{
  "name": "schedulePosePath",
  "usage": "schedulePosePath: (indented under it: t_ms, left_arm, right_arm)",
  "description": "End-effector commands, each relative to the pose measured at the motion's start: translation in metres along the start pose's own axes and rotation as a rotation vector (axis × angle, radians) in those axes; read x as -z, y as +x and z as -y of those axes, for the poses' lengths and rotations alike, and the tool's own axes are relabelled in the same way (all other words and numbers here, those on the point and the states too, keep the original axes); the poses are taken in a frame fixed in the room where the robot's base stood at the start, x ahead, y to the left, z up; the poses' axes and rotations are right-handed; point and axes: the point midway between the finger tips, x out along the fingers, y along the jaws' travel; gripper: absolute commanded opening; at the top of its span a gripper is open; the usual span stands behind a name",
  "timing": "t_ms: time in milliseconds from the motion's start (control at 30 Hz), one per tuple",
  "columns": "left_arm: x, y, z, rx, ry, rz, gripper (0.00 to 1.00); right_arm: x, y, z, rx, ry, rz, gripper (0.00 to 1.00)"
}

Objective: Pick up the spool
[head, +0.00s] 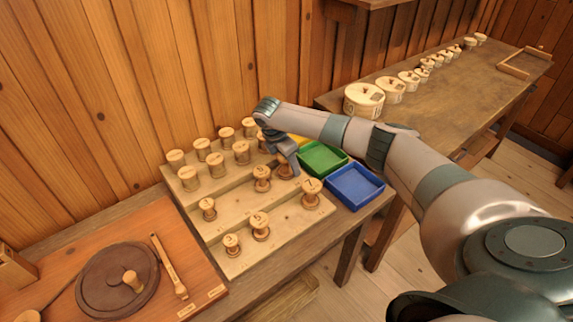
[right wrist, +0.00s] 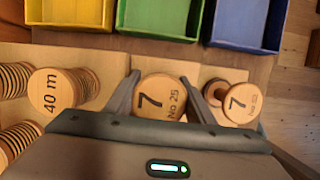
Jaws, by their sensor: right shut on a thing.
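My right gripper (head: 287,163) reaches down over the stepped wooden rack (head: 233,199). In the right wrist view its two fingers (right wrist: 162,95) are shut on a wooden spool (right wrist: 161,96) marked "7 No 25", one finger on each side. In the head view this spool (head: 284,173) is partly hidden by the gripper. I cannot tell whether it is clear of the rack. Another spool (right wrist: 239,100), marked 7, stands just right of the right finger. A spool marked "40 m" (right wrist: 54,91) is to the left. My left gripper is not in view.
A green tray (head: 322,159) and a blue tray (head: 354,186) sit right beside the rack, with a yellow tray (right wrist: 71,12) left of the green one. Several other spools stand on the rack. A board with a dark disc (head: 110,280) lies at the left.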

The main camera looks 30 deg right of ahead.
Motion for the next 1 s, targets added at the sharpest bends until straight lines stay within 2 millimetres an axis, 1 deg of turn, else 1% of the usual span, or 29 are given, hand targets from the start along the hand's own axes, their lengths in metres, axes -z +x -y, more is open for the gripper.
schedulePosePath:
  t_ms: [267, 367, 567, 667, 1000]
  left_arm:
    - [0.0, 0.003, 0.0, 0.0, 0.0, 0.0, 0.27]
    - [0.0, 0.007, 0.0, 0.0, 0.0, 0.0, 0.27]
    - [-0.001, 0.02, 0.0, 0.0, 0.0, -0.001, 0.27]
    - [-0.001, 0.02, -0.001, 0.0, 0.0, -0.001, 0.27]
    - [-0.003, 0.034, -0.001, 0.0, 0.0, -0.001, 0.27]
  right_arm:
    - [-0.002, -0.005, 0.0, -0.001, 0.0, 0.0, 0.26]
    - [-0.004, -0.012, -0.001, -0.002, 0.0, 0.0, 0.26]
    - [-0.013, -0.039, 0.0, -0.003, 0.0, -0.001, 0.26]
    - [-0.018, -0.044, 0.014, -0.001, -0.001, 0.0, 0.26]
    - [-0.04, -0.07, 0.066, -0.002, 0.0, 0.0, 0.26]
